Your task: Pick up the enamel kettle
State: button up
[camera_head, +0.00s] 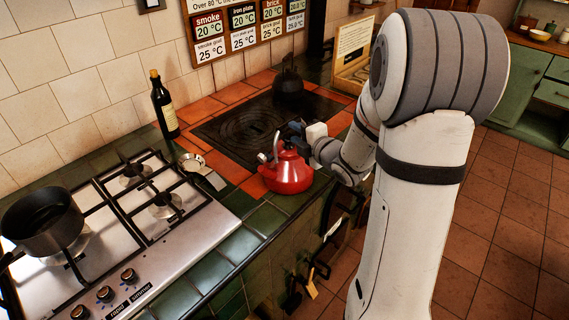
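The red enamel kettle (287,174) stands upright on the green tiles at the front edge of the hearth counter, with its pale spout pointing up and left. My gripper (294,132) is at the top of the kettle, around or beside its handle. The fingers are small and dark here and overlap the handle and lid. I cannot tell whether they touch the handle or are closed on it. The kettle's handle is mostly hidden.
A dark iron plate (237,128) lies behind the kettle, with a black kettle (288,86) at its back. A wine bottle (163,105), a small metal dish (192,161) and a gas hob with a black pot (42,222) are to the left. Tools hang below the counter's front edge.

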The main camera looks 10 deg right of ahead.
aim_at(287, 128)
jog(key=p+x, duration=0.1)
jog(key=x, duration=0.2)
jog(key=shift+w+a+r, duration=0.1)
jog(key=shift+w+a, duration=0.05)
jog(key=shift+a, duration=0.05)
jog(key=p+x, duration=0.1)
jog(key=x, duration=0.3)
jog(key=shift+w+p, duration=0.2)
jog(key=shift+p, duration=0.1)
grip_shut()
dwell(0.9)
